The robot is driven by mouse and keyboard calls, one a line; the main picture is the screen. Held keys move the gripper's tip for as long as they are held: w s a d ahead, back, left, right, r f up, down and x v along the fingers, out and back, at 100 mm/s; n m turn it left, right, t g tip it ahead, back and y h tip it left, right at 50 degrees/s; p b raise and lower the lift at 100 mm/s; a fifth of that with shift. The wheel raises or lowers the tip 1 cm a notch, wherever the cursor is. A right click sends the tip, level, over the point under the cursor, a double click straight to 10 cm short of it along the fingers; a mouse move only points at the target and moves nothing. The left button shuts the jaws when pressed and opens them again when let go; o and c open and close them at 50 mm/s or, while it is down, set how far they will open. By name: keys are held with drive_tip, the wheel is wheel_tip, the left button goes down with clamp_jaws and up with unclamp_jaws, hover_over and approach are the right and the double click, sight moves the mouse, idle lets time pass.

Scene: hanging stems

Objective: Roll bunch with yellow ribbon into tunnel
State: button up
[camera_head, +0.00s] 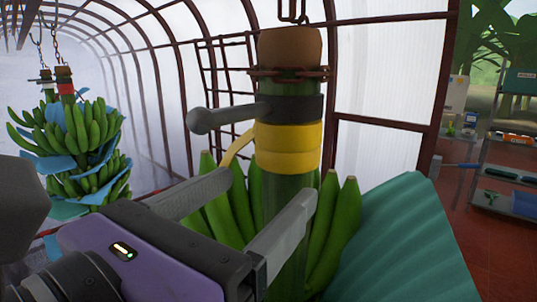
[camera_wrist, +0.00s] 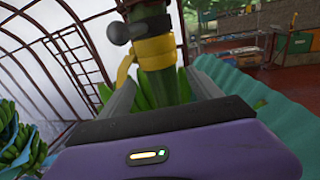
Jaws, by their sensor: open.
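The bunch with the yellow ribbon (camera_head: 288,147) hangs close in front of me on a chain, its green stem (camera_head: 290,100) upright. The ribbon also shows in the wrist view (camera_wrist: 152,50). Above it a black clamp with a grey handle (camera_head: 222,117) sits around the stem. Green bananas (camera_head: 338,225) fan out below. My gripper (camera_head: 262,208) is open, its fingers on either side of the stem just below the ribbon; I cannot tell whether they touch it. The tunnel (camera_head: 150,70) is a white-walled space with dark red hoops, behind and to the left.
Another bunch with blue sheets (camera_head: 80,140) hangs at the left, with a red ribbon (camera_head: 66,88) on one stem. A teal corrugated sheet (camera_head: 400,240) stands right of the near bunch. A metal shelf (camera_head: 500,160) is at the far right.

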sight(275, 178)
drive_tip(key=p+x, duration=0.2)
drive_tip(key=x, duration=0.4)
drive_tip(key=shift+w+d+r+p, duration=0.15)
drive_tip(key=shift+w+d+p, duration=0.15)
drive_tip(key=shift+p, duration=0.1)
drive_tip(key=shift+w+d, duration=0.15)
drive_tip(key=shift+w, duration=0.15)
drive_tip(key=shift+c, duration=0.3)
clamp_jaws()
